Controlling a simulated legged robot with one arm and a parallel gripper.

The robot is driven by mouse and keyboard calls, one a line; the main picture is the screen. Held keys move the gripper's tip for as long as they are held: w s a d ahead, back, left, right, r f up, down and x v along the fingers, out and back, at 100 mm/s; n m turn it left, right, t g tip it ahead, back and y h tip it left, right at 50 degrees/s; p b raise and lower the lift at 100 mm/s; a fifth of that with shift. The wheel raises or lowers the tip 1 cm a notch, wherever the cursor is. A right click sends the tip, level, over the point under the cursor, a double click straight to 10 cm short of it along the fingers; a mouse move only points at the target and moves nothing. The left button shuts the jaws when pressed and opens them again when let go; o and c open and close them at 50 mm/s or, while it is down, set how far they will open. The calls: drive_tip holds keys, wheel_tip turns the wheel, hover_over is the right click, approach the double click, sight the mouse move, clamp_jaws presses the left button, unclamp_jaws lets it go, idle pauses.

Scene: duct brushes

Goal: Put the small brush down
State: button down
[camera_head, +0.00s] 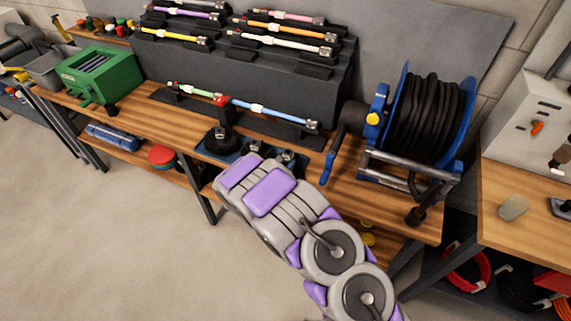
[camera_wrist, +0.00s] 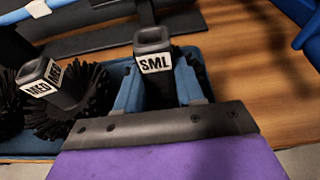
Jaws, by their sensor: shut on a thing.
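The small brush (camera_wrist: 153,62), a dark square socket with a white SML label, stands upright in the middle of the wrist view. My gripper (camera_wrist: 160,92) is shut on it, with a blue jaw on each side. Black bristles show behind it at the right. The blue tray (camera_wrist: 20,144) lies around and below; I cannot tell whether the brush touches its floor. The medium brush (camera_wrist: 62,88) stands tilted in the picture just left, in the tray. In the head view my gripper is mostly hidden by my arm, at the tray (camera_head: 205,152) on the bench.
A hose reel (camera_head: 425,115) with a blue frame stands right of the tray. A black stepped rack (camera_head: 270,75) with coloured rods is behind it. A green box (camera_head: 100,75) is at the left. Another brush (camera_head: 218,138) stands at the tray's left end.

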drive_tip(key=shift+a+f, duration=0.15)
drive_tip(key=shift+a, duration=0.25)
drive_tip(key=c, duration=0.9)
unclamp_jaws()
drive_tip(key=shift+a, duration=0.25)
drive_tip(key=shift+o, duration=1)
drive_tip(key=shift+d, duration=0.5)
drive_tip(key=p+v, duration=0.2)
drive_tip(key=v, duration=1)
drive_tip(key=shift+a, duration=0.2)
drive_tip(key=shift+r, duration=0.2)
